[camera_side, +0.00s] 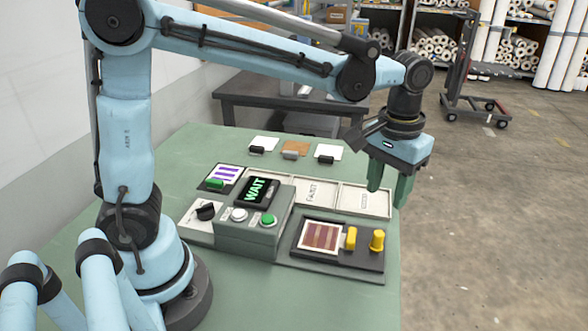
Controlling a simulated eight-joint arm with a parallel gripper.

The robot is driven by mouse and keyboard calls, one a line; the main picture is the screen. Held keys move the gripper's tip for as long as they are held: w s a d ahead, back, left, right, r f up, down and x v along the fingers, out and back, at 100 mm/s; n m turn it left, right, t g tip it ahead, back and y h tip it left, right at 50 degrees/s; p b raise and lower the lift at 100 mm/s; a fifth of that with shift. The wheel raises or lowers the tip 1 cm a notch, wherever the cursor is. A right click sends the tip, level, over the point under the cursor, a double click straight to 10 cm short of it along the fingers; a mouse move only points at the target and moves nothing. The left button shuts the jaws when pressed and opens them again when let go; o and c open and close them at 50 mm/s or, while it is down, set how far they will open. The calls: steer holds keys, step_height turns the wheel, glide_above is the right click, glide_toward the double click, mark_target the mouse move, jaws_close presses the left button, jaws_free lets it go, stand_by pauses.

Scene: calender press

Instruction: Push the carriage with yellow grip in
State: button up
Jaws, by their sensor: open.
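The carriage (320,237) is a flat plate bearing a red-and-cream striped print, sitting on a dark base (345,262) at the front right of the bench. An upright yellow grip (351,238) stands at its right end. A second yellow knob (377,240) stands on the base to the right of that grip, with a small gap between. My gripper (388,196) hangs above and behind the yellow parts, over the right end of the pale trays. Its two green fingers point down, open and empty, touching neither yellow part.
A grey control box (250,238) with a screen reading "WAIT" (257,190) and white and green buttons stands left of the carriage. A purple-striped print (222,176) with a green grip lies behind it. Pale labelled trays (364,200) lie behind the carriage. Several clipped cards lie farther back.

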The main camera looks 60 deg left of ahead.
mark_target(379, 233)
step_height(379, 233, down, 12)
steer(key=shift+w+d+f, duration=0.1)
steer(key=shift+d+f, duration=0.05)
stand_by(0.6)
steer(key=shift+c, duration=0.3)
jaws_close()
